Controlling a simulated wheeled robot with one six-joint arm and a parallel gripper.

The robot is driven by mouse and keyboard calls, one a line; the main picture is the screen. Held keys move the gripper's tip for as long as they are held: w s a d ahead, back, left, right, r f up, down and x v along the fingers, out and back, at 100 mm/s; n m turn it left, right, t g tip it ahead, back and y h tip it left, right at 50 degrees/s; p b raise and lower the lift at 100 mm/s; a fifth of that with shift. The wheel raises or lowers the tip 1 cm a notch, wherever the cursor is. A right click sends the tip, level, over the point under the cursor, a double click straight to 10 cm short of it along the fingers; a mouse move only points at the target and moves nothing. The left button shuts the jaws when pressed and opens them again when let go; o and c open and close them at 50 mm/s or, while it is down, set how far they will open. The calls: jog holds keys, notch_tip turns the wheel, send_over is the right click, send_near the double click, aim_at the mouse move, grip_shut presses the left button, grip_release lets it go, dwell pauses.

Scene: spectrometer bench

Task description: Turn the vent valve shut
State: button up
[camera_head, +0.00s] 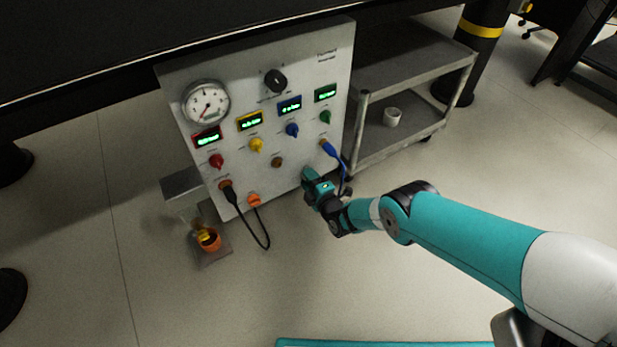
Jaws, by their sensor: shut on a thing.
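The pale upright panel (182,95) carries a round dial gauge, a black knob and a row of coloured knobs under small lit displays. My gripper (309,176) reaches the panel's lower right part from the front right. It is shut on a small part there, which the fingers and wrist mostly hide. I cannot make out the vent valve's handle or its angle, or tell for sure that it is the part held. No label beside the gripper can be read.
A blue cable (337,156) hangs from the panel close behind my gripper. A black cable (238,208) loops between lower ports to the left. A grey cart (393,69) with a white cup (392,117) stands right of the panel.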

jog(key=shift+n, duration=0.6)
jog(key=shift+f, duration=0.1)
jog(key=shift+s, duration=0.1)
jog(key=o, duration=0.9)
jog(key=p+v, duration=1.1)
jog(key=v, duration=0.6)
jog(key=shift+s+d+p, duration=0.15)
jog(key=shift+p, duration=0.15)
